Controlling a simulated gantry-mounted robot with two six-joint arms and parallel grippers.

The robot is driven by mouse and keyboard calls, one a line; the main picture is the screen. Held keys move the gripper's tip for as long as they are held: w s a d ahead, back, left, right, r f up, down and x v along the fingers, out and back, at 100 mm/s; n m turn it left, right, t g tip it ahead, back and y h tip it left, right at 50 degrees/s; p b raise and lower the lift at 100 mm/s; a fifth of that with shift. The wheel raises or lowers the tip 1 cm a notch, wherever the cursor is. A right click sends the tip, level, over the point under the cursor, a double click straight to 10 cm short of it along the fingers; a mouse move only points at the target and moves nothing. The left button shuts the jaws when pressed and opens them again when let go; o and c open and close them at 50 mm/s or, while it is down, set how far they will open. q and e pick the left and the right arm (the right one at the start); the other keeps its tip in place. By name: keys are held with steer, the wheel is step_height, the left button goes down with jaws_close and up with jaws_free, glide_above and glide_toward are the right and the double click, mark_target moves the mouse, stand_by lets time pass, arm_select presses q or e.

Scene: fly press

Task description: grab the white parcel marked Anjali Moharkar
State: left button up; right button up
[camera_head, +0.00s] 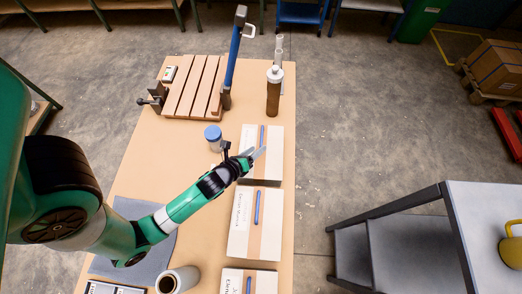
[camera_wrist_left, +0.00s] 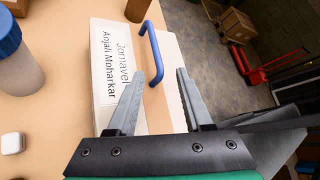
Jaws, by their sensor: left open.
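The white parcel marked Anjali Moharkar (camera_wrist_left: 112,75) lies flat on the table. It has a brown band and a blue handle (camera_wrist_left: 154,50) on top. In the head view it appears to be the farthest of three parcels (camera_head: 275,160), partly covered by my gripper. My left gripper (camera_head: 257,153) is open and empty over this parcel. In the left wrist view the handle's near end lies between the open fingers (camera_wrist_left: 159,82) in the picture; I see no contact and cannot tell the height. My right gripper is out of view.
Two similar parcels lie nearer, a middle one (camera_head: 240,235) and a front one (camera_head: 232,281). A blue-lidded jar (camera_head: 214,142) stands left of the parcel. A brown bottle (camera_head: 273,95) and a slatted wooden board (camera_head: 190,90) are behind. The table's right edge is close.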

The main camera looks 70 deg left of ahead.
arm_select(q)
steer(key=x, duration=0.2)
steer(key=shift+w+a+f, duration=0.1)
steer(key=shift+w+a, duration=0.05)
steer(key=shift+w, duration=0.05)
jaws_close()
stand_by(1.1)
